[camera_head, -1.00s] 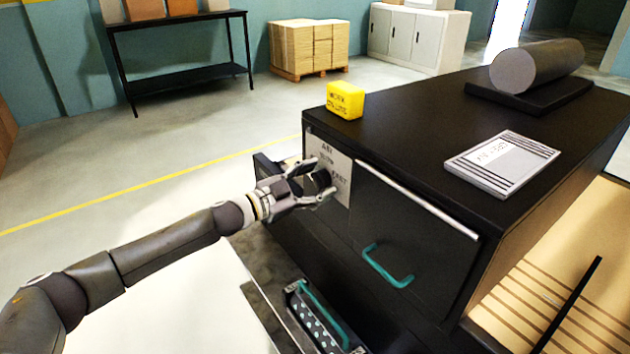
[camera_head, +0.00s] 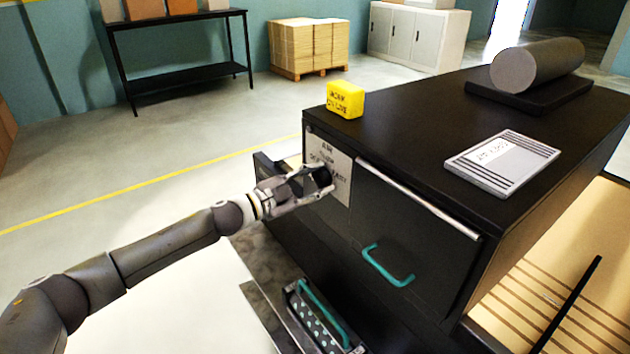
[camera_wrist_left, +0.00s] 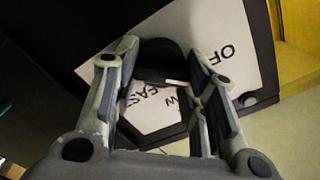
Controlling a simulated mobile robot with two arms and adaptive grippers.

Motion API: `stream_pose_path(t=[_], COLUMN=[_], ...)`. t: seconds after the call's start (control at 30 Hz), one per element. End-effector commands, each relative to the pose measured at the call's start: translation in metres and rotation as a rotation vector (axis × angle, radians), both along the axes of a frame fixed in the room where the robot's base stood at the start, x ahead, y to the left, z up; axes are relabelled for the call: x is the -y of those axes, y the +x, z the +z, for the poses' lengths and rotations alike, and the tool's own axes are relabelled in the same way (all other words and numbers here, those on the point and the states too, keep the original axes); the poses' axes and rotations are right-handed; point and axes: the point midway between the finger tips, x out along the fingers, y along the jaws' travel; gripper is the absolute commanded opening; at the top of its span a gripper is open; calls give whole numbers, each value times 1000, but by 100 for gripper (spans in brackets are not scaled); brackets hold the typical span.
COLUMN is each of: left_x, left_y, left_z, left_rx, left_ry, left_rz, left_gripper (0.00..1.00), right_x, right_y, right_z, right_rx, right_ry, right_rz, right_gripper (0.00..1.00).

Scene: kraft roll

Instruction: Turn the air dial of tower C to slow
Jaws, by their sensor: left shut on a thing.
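The air dial is a dark round knob (camera_wrist_left: 160,62) on a white label plate (camera_wrist_left: 215,45) on the front of a black cabinet. In the head view the label plate (camera_head: 340,185) shows beside the cabinet's door, its words too small to read surely. The wrist view shows "OF" and "FAST" on the plate, with other words partly covered. My left gripper (camera_head: 318,182) reaches the knob from the left and is shut on it; its fingers (camera_wrist_left: 160,75) lie either side of the knob in the wrist view. The knob's pointer is hard to make out. My right gripper is not in view.
The black cabinet (camera_head: 425,130) bears a yellow block (camera_head: 345,99), a grey sign (camera_head: 503,163) and a dark roll (camera_head: 538,65). A door with a teal handle (camera_head: 388,266) is right of the dial. A perforated tray (camera_head: 318,320) sits below. Open floor lies left.

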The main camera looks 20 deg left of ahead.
Motion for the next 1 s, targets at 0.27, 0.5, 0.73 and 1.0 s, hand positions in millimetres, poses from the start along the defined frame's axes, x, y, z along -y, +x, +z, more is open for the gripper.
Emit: stream_pose_path(t=[0.27, 0.5, 0.73, 1.0], left_x=[1, 1, 2, 2], left_y=[-1, -1, -1, -1], left_z=[-2, -2, -3, -3], left_rx=[160, 296, 400, 473], left_ry=[205, 376, 510, 604], left_rz=[-1, -1, -2, -2], left_gripper=[16, 16, 16, 16], right_x=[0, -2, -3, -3], right_y=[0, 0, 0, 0], right_z=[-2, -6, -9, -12], right_rx=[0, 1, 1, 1], right_ry=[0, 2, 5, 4], right_rz=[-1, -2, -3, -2], right_gripper=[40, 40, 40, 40])
